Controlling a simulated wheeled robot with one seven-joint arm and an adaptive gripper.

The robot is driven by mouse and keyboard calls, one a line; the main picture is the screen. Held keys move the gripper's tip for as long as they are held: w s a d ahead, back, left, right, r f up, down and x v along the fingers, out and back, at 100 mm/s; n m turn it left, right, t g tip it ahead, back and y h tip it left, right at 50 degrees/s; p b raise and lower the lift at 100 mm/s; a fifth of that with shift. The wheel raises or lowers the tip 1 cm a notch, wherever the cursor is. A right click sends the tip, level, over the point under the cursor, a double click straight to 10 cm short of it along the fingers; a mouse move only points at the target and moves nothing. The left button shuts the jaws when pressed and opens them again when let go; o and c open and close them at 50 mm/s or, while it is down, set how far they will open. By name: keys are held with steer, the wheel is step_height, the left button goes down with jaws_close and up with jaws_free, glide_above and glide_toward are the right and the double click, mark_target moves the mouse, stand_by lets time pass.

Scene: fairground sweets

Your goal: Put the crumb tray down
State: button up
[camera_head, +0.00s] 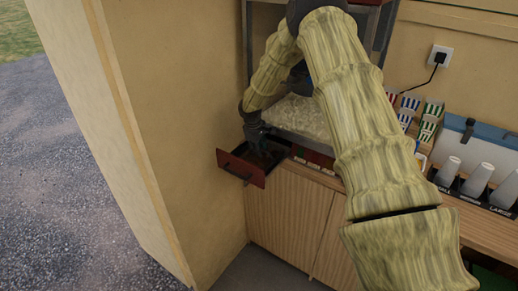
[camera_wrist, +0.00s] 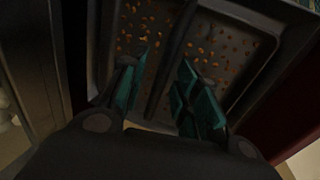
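The crumb tray shows in the head view as a shallow dark tray with a red front (camera_head: 241,168) and a dark handle, sticking out at the counter's left end. In the wrist view the dark tray (camera_wrist: 233,18) has orange crumbs scattered on its floor and a raised bar (camera_wrist: 178,48) down the middle. My gripper (camera_head: 262,146) points down over the tray. In the wrist view its teal fingers (camera_wrist: 163,65) are apart, one on each side of the bar. I see no clear contact with the bar, and the arm hides part of the scene.
A popcorn-filled case (camera_head: 297,117) stands directly behind the tray. Wooden cabinet doors (camera_head: 290,215) are below, and a tan wall (camera_head: 190,120) is close on the left. Striped boxes (camera_head: 408,108) and cups (camera_head: 478,178) stand on the right counter. Floor in front is partly clear.

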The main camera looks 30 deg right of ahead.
steer(key=b+v, duration=0.4)
steer(key=v, duration=0.8)
steer(key=shift+r, duration=0.15)
stand_by(0.5)
